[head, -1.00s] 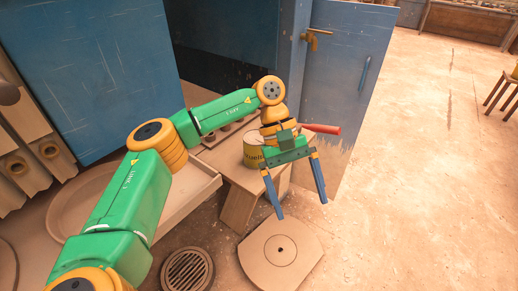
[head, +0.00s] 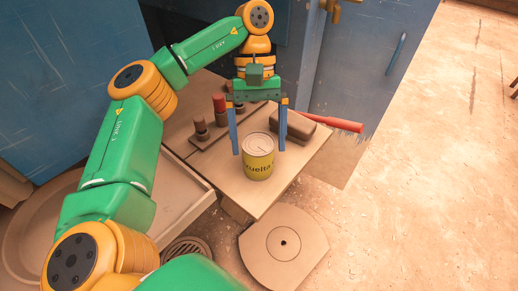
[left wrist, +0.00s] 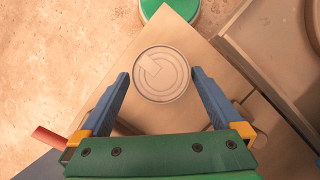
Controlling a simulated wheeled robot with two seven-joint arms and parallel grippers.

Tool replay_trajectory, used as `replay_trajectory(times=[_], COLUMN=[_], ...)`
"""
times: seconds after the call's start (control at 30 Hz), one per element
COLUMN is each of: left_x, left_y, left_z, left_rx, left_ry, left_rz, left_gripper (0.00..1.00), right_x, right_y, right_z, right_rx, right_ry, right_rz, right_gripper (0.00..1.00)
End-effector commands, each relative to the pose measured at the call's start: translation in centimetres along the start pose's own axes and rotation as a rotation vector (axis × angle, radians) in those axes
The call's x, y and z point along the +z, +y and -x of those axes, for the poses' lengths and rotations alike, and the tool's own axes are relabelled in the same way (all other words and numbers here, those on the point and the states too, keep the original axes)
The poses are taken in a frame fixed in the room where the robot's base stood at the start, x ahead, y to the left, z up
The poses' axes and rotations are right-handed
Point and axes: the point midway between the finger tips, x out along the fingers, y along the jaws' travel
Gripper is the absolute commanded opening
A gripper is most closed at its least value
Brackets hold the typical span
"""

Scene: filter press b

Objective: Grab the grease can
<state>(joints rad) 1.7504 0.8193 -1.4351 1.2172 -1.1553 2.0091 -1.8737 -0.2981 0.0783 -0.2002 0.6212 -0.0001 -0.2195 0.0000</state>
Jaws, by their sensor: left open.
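The grease can (head: 258,158) is a yellow-green tin with a pale metal lid and dark lettering. It stands upright near the front corner of a small wooden table (head: 238,190). My left gripper (head: 259,150) is open, with its two blue fingers pointing down on either side of the can in the head view. In the left wrist view the can's round lid (left wrist: 161,74) lies between and slightly beyond the fingertips (left wrist: 161,73), with a gap at each side. The fingers do not visibly touch it. My right gripper is not in view.
Behind the can stand a rack with dark and red-topped pegs (head: 219,103) and a brown block (head: 299,124). A red bar (head: 338,124) sticks out past the table's right edge. A round-holed plate (head: 284,243) and a grate (head: 187,250) lie below. The floor at right is clear.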

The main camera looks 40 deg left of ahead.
Motion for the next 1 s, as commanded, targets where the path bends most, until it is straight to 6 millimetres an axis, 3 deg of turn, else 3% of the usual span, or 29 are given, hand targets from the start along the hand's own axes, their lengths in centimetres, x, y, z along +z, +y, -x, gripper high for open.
replay_trajectory(times=[0.07, 0.23, 0.5, 0.87, 1.0], left_x=[-0.4, -0.1, 0.0, 0.0, 0.0], left_y=[-0.1, -0.2, -0.1, -0.1, -0.1], left_z=[-2.3, -4.8, -5.3, -5.3, -5.2], left_rx=[-0.001, -0.002, 0.0, 0.001, 0.001], left_ry=[-0.001, -0.001, -0.002, -0.001, -0.001], left_rz=[-0.002, 0.0, 0.001, 0.0, 0.0], left_gripper=[1.0, 1.0, 1.0, 0.03, 0.0], right_x=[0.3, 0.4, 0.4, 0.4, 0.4], right_y=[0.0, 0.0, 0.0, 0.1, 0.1], right_z=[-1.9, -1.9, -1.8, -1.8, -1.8], right_rx=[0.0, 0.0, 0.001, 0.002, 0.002], right_ry=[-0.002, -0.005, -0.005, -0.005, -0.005], right_rz=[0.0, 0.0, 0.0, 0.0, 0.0], right_gripper=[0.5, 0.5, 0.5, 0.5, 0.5])
